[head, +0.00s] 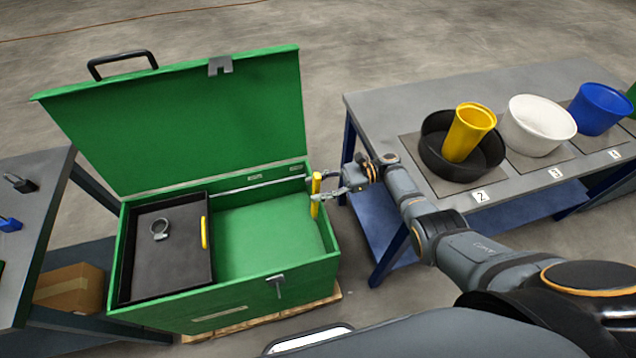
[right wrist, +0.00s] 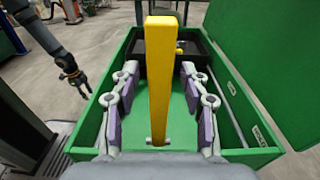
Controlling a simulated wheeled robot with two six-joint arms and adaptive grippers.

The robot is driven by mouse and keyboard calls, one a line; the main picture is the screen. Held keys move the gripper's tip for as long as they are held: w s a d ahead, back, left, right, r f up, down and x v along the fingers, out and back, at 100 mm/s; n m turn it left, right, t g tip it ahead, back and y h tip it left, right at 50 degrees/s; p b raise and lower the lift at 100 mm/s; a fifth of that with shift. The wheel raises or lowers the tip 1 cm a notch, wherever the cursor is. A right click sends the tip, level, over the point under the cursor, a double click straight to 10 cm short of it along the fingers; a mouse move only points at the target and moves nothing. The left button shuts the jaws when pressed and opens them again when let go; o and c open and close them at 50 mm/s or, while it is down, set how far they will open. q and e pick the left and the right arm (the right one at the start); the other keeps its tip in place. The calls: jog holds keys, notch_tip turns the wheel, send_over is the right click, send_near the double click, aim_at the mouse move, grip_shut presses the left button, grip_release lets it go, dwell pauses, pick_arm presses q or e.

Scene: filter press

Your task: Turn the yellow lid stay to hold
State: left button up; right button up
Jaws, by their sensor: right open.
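The yellow lid stay (head: 315,194) is an upright bar at the right inner wall of the open green box (head: 262,266). My right gripper (head: 324,190) reaches it from the right. In the right wrist view the stay (right wrist: 160,85) stands between the two spread fingers of my right gripper (right wrist: 160,112), with a gap on each side. The green lid (head: 190,120) is raised and leans back. My left gripper (right wrist: 75,82) shows small at the left of the right wrist view, away from the stay; its jaws are too small to judge. It is not in the head view.
A black tray (head: 150,278) with a grey ring clamp (head: 160,229) and a yellow handle (head: 204,232) sits in the box's left part. A table (head: 385,105) with bins stands close on the right. Another table (head: 35,230) stands on the left.

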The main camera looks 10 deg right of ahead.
aim_at(318, 175)
notch_tip(318, 175, up, 10)
jog(key=shift+f, duration=0.1)
dwell(0.7)
